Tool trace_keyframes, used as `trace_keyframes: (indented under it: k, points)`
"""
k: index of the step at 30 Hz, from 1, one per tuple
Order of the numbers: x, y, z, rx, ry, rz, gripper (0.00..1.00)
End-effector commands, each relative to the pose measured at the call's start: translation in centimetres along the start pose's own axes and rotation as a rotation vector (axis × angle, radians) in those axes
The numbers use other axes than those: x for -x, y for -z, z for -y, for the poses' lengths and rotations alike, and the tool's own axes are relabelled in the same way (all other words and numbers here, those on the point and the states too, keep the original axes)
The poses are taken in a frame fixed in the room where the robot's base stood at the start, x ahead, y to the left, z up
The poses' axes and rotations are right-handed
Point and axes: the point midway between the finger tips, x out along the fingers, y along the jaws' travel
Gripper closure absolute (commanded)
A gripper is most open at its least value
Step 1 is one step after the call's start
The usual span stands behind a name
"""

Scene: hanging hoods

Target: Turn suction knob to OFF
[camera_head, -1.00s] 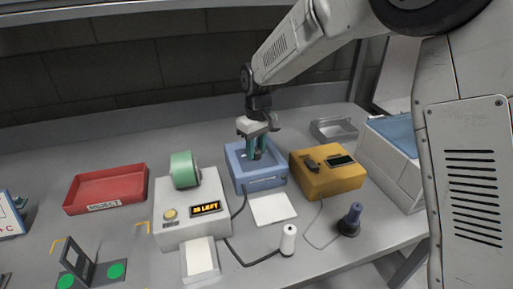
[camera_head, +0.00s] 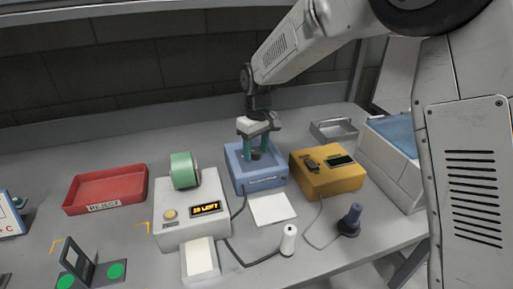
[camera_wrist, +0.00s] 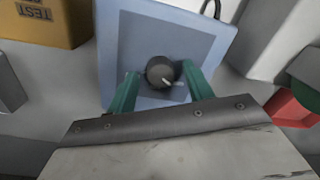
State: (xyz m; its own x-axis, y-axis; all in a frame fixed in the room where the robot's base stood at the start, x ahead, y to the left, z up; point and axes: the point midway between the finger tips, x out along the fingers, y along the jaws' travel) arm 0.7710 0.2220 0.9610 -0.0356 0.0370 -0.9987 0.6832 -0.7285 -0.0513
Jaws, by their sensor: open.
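A dark round knob (camera_wrist: 162,72) with a white pointer line sits on top of a blue box (camera_head: 238,172). In the wrist view its pointer aims to the lower right, near a pale mark on the box. Any lettering at the knob is too small to read. The knob also shows in the head view (camera_head: 256,155). My gripper (camera_head: 257,148) is open above the box, pointing down. In the wrist view its two green fingers (camera_wrist: 160,72) stand apart, one to each side of the knob. I see a gap on both sides; contact cannot be made out.
A yellow box (camera_head: 325,177) stands close on the right of the blue box. A white card (camera_head: 272,209) and cables lie in front.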

Motion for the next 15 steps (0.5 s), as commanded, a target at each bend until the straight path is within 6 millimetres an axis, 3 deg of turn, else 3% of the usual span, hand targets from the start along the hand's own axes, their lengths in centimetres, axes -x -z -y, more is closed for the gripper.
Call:
trace_keyframes:
  k: [15]
  points:
    - [7.1,0.1,-0.1,0.0,-0.001,-0.003,0.48]
